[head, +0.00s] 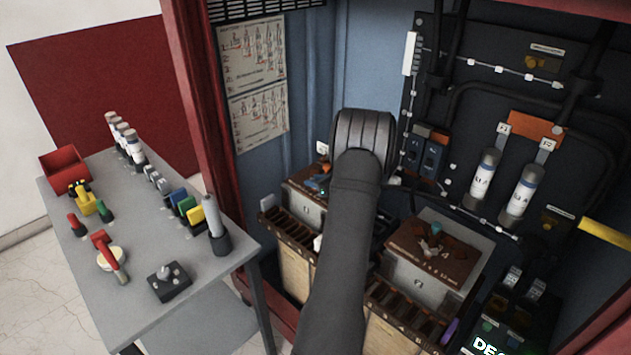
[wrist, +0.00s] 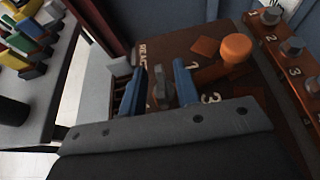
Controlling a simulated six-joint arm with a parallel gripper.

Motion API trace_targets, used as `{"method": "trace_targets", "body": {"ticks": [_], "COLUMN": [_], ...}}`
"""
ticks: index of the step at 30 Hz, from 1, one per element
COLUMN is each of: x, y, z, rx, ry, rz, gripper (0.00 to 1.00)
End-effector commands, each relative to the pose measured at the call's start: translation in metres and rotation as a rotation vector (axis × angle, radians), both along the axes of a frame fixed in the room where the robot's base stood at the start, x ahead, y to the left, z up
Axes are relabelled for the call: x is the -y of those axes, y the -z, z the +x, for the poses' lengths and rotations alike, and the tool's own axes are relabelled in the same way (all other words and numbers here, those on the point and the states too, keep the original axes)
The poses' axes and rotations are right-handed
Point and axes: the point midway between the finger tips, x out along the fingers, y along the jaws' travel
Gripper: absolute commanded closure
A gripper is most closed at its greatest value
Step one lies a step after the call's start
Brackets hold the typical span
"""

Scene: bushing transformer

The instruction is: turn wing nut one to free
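In the wrist view my gripper (wrist: 159,88) has its two blue fingers spread apart. A small grey wing nut (wrist: 161,92) shows between and beyond them, with gaps on both sides. It stands on a brown top plate (wrist: 152,50) with printed numbers, diamond marks and lettering. An orange rounded knob (wrist: 236,48) rises from the plate right of the right finger. The number by the wing nut is not clear to me. In the head view my arm covers most of this left transformer unit (head: 304,209) and hides the wing nut.
Several grey bolts (wrist: 291,47) line a numbered brown strip at right in the wrist view. A second transformer unit (head: 433,254) stands right of my arm. A grey table (head: 150,235) with tools is at left. Fuses (head: 522,193) and black cables fill the back panel.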

Motion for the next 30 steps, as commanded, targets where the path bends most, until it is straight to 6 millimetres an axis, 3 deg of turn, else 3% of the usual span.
{"method": "trace_targets", "body": {"ticks": [7,12,23,30], "x": [-0.0005,-0.0004,0.0002,0.0006], "y": [0.0,0.0,0.0005,0.0016], "z": [0.0007,0.0007,0.0008,0.0012], "rx": [0.0,0.001,0.001,0.0], "ry": [0.0,0.0,-0.022,-0.14], "rz": [0.0,-0.001,-0.001,-0.001], "gripper": [0.71,1.0,1.0,1.0]}}
